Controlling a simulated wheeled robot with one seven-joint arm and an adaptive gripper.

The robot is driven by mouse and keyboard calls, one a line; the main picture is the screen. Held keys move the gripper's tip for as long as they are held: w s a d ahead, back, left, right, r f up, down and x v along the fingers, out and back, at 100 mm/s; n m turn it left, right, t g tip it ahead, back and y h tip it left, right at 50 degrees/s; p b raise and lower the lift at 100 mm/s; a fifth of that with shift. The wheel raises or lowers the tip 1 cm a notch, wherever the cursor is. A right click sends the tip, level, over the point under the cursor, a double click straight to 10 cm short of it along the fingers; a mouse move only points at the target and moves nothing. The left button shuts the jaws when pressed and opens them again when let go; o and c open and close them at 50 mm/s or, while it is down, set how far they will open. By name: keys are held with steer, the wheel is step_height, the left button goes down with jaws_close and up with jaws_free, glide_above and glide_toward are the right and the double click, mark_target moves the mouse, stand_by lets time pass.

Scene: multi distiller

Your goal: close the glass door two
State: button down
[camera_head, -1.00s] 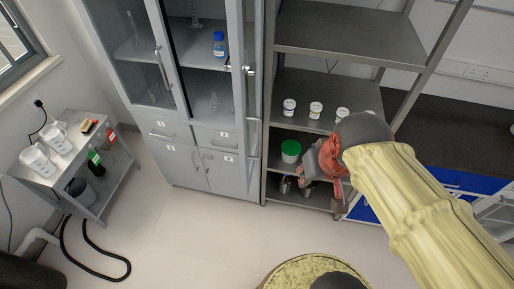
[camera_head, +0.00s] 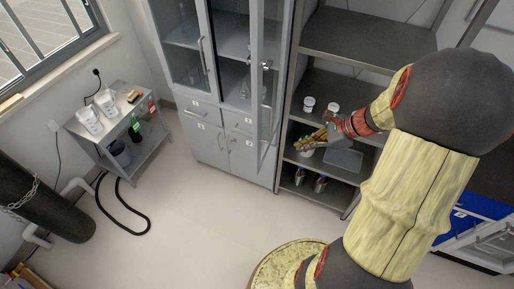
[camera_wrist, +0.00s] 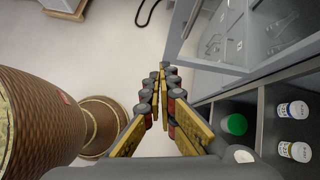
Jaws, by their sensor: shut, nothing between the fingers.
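A grey cabinet (camera_head: 209,143) with glass upper doors stands left of the middle in the head view. Its right glass door (camera_head: 268,98) is swung open and juts out from the front, its handle (camera_head: 266,65) on the grey frame. The left glass door (camera_head: 188,45) is closed. My gripper (camera_head: 300,144) is right of the open door, in front of the open shelf, with its yellow fingers pointing left toward the door. In the wrist view its fingertips (camera_wrist: 162,72) are together and empty. A glass panel (camera_wrist: 225,35) with glassware behind it shows at the upper right there.
An open shelf (camera_head: 345,85) with small white jars (camera_head: 309,103) stands right of the cabinet, close to my gripper. A green-lidded jar (camera_wrist: 234,124) sits on it. A small cart (camera_head: 150,150) with jugs stands left. The floor before the cabinet is clear.

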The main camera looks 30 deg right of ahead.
steer(key=w+r+m, duration=0.1)
steer(key=w, duration=0.1)
steer(key=m+b, duration=0.1)
glide_toward(258, 147)
step_height(258, 147, down, 3)
steer(key=a, duration=0.1)
steer(key=shift+w+a+f+m+t, duration=0.1)
steer(key=shift+w+a+m+t, duration=0.2)
steer(key=shift+w+a, duration=0.5)
steer(key=shift+d, duration=0.1)
steer(key=shift+w, duration=0.1)
